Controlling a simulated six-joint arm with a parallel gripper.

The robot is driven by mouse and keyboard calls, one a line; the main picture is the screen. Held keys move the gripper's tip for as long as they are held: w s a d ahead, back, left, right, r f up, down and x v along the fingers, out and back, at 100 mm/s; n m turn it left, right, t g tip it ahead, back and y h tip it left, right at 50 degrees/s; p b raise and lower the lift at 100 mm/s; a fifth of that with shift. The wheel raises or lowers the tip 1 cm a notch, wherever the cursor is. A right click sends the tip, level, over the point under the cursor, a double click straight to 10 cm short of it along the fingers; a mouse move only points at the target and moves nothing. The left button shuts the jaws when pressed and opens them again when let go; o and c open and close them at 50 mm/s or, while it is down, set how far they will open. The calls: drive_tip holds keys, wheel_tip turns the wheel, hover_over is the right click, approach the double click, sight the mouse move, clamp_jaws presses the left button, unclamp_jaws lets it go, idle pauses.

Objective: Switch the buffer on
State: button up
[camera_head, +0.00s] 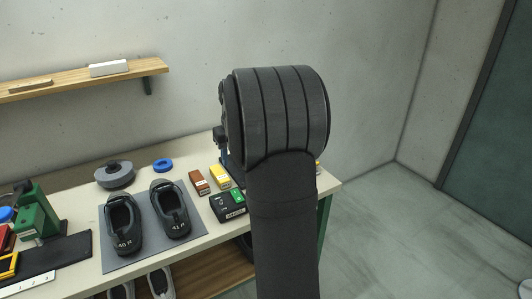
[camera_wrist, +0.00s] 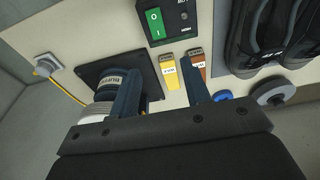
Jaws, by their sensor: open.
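The black switch box (camera_wrist: 182,28) with a green rocker (camera_wrist: 156,25) marked O and I is at the top middle of the wrist view. I cannot tell which side of the rocker is pressed. The box also shows in the head view (camera_head: 225,209), left of my arm. The buffer (camera_wrist: 110,79), with lettering and a pale wheel, is on a black base in the wrist view, partly hidden by my left finger. My gripper (camera_wrist: 160,70) is open and empty, its fingers pointing toward the bench, with the switch box beyond the fingertips. My arm mostly hides it in the head view.
A yellow block (camera_wrist: 168,70) and a brown block (camera_wrist: 194,62) lie near the box. Two dark shoes (camera_head: 123,224) stand on a grey mat (camera_head: 109,260). A blue ring (camera_head: 163,164) and a grey disc (camera_head: 114,175) lie behind. A yellow cable (camera_wrist: 67,92) runs from the buffer.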

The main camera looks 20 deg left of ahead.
drive_tip(key=shift+a+f, duration=0.1)
drive_tip(key=shift+f, duration=0.05)
clamp_jaws()
drive_tip(key=f, duration=0.4)
drive_tip(key=w+a+f, duration=0.1)
drive_tip(key=f, duration=0.7)
drive_tip(key=shift+w+a+f, duration=0.2)
drive_tip(key=shift+w+f, duration=0.05)
drive_tip(key=shift+f, duration=0.05)
drive_tip(key=shift+w+f, duration=0.1)
drive_tip(key=shift+f, duration=0.55)
drive_tip(key=shift+a, duration=0.1)
